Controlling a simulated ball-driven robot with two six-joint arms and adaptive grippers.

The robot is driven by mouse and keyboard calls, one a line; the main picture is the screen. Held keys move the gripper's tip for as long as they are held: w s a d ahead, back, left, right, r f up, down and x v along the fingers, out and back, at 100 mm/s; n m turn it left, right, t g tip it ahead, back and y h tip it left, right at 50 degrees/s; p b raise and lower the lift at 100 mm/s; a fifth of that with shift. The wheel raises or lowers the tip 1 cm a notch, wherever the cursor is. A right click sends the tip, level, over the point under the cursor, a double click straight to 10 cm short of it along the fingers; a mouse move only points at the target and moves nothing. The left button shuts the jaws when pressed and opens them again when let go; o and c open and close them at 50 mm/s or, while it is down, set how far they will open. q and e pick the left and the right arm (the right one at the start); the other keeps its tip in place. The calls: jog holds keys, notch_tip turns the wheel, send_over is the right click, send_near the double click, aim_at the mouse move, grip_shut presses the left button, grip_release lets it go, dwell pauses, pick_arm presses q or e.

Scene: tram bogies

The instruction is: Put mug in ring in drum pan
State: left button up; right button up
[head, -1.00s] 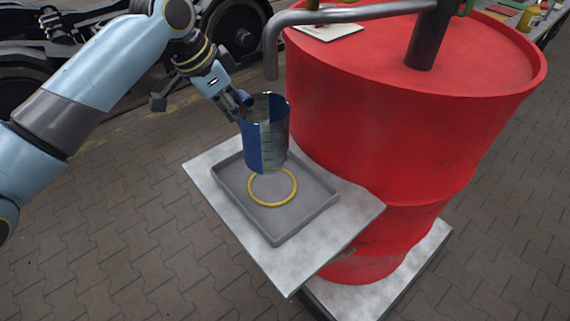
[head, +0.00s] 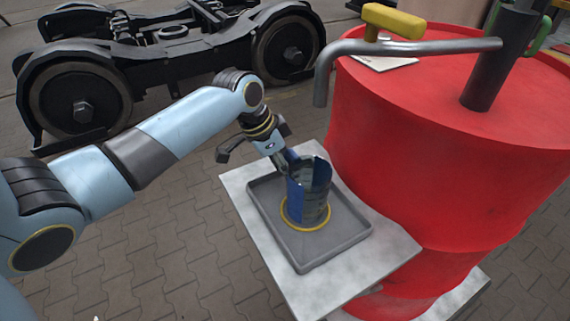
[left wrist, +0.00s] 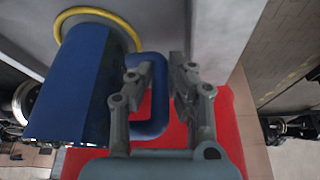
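The blue mug (head: 296,192) is upright over the grey drum pan (head: 345,242), its lower end within the yellow ring (head: 291,221) as seen from the head. I cannot tell whether its base touches the pan. My left gripper (head: 291,161) is at the mug's far left side. In the left wrist view the mug (left wrist: 72,85) is at the left, with the ring (left wrist: 95,12) beyond its base. The fingers of my left gripper (left wrist: 162,68) lie on either side of the mug's handle (left wrist: 153,128), close around it. My right gripper is out of view.
The pan lies on a pale plate (head: 243,187) beside the red drum (head: 430,150). A pump with a grey spout pipe (head: 420,47) and a yellow handle (head: 393,21) rises over the drum. A dark bogie (head: 165,55) stands behind on the paving.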

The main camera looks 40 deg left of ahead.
pick_arm(q)
jog(key=o, duration=0.4)
jog(key=shift+o, duration=0.2)
jog(key=v, duration=1.2)
jog(key=shift+p, duration=0.35)
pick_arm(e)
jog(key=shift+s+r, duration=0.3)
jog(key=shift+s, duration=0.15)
